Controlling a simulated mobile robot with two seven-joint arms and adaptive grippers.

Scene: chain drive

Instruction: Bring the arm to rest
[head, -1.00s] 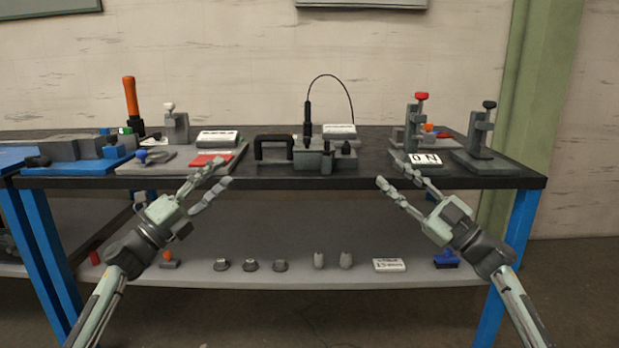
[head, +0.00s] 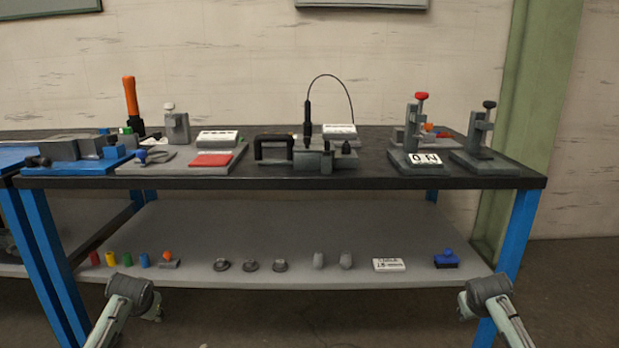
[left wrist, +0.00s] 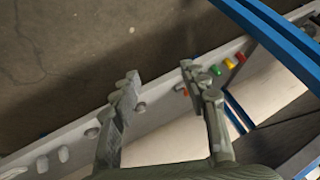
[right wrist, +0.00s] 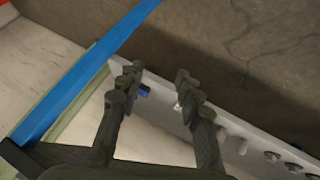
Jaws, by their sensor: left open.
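My left arm (head: 130,292) comes in low at the left of the head view, in front of the lower shelf; its gripper fingers are hidden there. In the left wrist view my left gripper (left wrist: 160,75) has its fingers spread with nothing between them. My right arm (head: 487,292) is low at the right of the head view, its fingers also hidden. In the right wrist view my right gripper (right wrist: 158,73) is spread and empty. Both grippers are clear of the objects on the table top.
The dark table top (head: 330,181) carries fixtures, including a red plate (head: 211,160) and a clamp with a red knob (head: 421,96). The lower shelf (head: 300,225) holds coloured pegs, grey parts, a white label (head: 388,265) and a blue part (head: 446,258). A blue leg (head: 508,255) stands at the right.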

